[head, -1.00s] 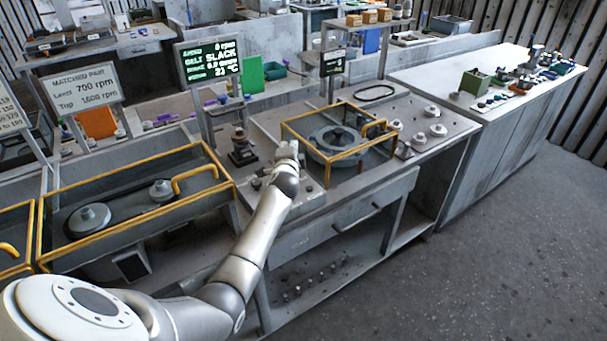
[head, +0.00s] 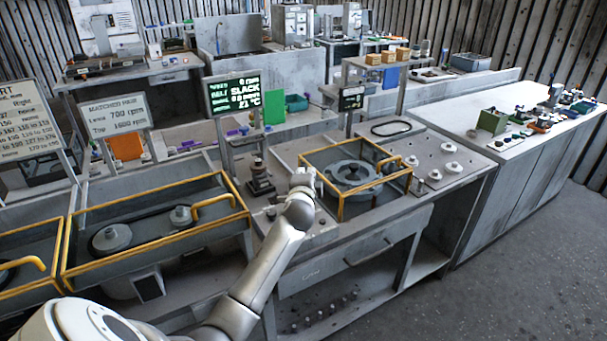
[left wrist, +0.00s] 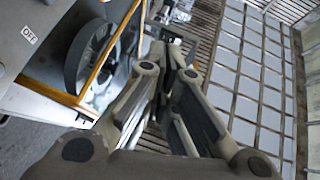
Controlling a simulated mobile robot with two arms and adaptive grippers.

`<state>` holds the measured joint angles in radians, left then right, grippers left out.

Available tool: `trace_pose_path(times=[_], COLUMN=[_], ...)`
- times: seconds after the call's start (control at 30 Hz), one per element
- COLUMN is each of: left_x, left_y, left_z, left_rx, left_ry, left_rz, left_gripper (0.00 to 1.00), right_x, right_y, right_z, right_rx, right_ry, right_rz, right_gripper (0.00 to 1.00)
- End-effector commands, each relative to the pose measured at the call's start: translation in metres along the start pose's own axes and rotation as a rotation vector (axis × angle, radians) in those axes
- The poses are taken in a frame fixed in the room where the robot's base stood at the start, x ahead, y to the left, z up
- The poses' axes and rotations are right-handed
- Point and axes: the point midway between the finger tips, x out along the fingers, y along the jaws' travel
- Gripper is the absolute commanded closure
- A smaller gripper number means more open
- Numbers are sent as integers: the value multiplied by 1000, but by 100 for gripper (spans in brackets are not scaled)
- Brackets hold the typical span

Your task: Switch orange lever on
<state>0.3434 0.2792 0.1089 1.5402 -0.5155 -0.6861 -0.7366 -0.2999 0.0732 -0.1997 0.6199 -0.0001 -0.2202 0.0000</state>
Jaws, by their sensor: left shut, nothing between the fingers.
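No orange lever can be made out with certainty in either view; the arm hides part of the bench beside the guard. A white OFF label (left wrist: 30,35) shows on a grey panel in the left wrist view. The round grey blower housing (head: 352,172) sits inside a yellow-framed guard (head: 341,205) on the bench. My left gripper (head: 306,177) is at the guard's left side, over the bench. In the left wrist view its fingers (left wrist: 168,60) are closed together and empty, with the guard to their left. My right gripper is not in view.
A dark post-like device (head: 259,178) stands just left of my gripper, under a screen reading SLACK (head: 234,94). A yellow-framed guard with two pulleys (head: 145,250) lies further left. Several round knobs (head: 449,148) are on the bench's right. The floor at right is clear.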

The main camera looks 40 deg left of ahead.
Motion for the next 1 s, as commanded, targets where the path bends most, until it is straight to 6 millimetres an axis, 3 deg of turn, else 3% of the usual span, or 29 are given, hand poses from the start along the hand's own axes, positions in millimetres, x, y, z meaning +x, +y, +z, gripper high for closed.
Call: trace_pose_path(times=[0.1, 0.33, 1.0], left_x=[-13, -29, -32], left_y=[-6, -16, -18], left_z=[1, 3, 3], left_rx=[1, 0, 0], left_ry=[2, 0, 1], left_rz=[-1, 0, 1], left_gripper=[100, 100, 100], right_x=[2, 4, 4], right_y=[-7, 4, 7], right_z=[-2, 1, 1], right_rx=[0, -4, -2], right_ry=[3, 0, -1], right_rz=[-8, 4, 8], right_gripper=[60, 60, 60])
